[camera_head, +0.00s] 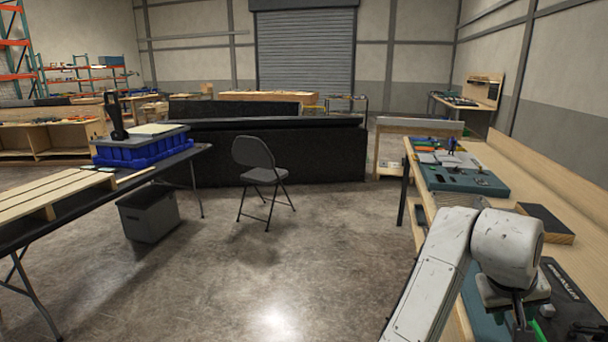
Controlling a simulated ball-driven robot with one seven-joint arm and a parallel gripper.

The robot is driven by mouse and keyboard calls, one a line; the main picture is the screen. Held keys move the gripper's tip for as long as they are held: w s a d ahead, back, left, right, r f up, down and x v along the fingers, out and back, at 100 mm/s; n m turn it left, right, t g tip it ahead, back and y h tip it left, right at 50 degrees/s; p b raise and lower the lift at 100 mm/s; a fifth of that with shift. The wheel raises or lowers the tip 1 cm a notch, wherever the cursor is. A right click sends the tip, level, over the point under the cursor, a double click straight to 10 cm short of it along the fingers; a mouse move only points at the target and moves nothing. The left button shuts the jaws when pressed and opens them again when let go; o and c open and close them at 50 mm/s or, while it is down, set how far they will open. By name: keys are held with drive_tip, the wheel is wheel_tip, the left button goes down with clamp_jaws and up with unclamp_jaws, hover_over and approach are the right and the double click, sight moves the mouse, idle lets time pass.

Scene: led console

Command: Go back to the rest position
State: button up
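My arm reaches in from the bottom right of the head view, over the long wooden workbench (540,178). My gripper (518,322) hangs below the white wrist, low over a teal console with a dark lettered panel (568,293). Its fingers are small and partly cut off by the bottom edge, so I cannot tell whether they are open or shut or touch the console. A green part shows beside the gripper. A second teal console (465,180) lies farther back on the bench.
A dark-topped wooden block (546,222) lies on the bench behind my wrist. A black folding chair (258,165) stands mid-floor. On the left are a table with a blue crate (130,152) and a grey bin (148,214) on the floor.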

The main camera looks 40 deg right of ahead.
drive_tip(key=w+a+f+n+t, duration=0.2)
drive_tip(key=a+f+n, duration=0.15)
drive_tip(key=f, duration=0.35)
drive_tip(key=w+a+f+n+t, duration=0.1)
drive_tip(key=w+a+f+n, duration=0.15)
drive_tip(key=a+f, duration=0.3)
drive_tip(key=s+a+f+n+y, duration=0.1)
drive_tip(key=s+a+f+y, duration=0.2)
drive_tip(key=s+a+f, duration=0.2)
drive_tip(key=s+a+f+n+g+y, duration=0.1)
drive_tip(key=s+a+f+y, duration=0.1)
drive_tip(key=s+a+f, duration=0.3)
drive_tip(key=a+f, duration=0.4)
drive_tip(key=a, duration=0.4)
drive_tip(key=shift+a+n+y, duration=0.2)
drive_tip(key=shift+n+y, duration=0.1)
drive_tip(key=shift+y, duration=0.1)
